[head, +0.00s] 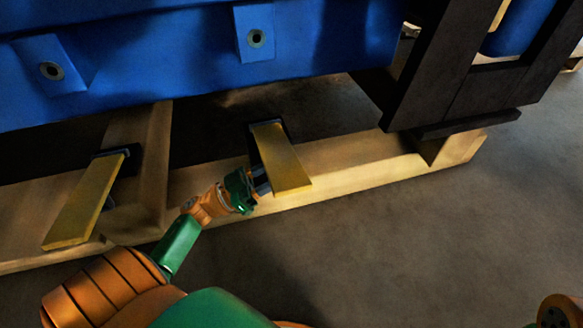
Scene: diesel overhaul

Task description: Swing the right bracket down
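The right bracket (281,160) is a flat yellow bar with a dark mount at its far end. It slants over the wooden beam, its near end toward the beam's front edge. A similar left bracket (84,203) sits farther left. My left gripper (262,182) is at the left edge of the right bracket, near its lower half. Its fingertips are small and partly hidden, so I cannot tell whether they are open, shut or touching the bar. My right gripper is not in view.
A large blue engine body (180,50) with bolted lugs hangs above the brackets. A wooden beam (370,162) runs below, with a dark upright frame (440,70) at the right. The grey floor (420,240) in front is clear.

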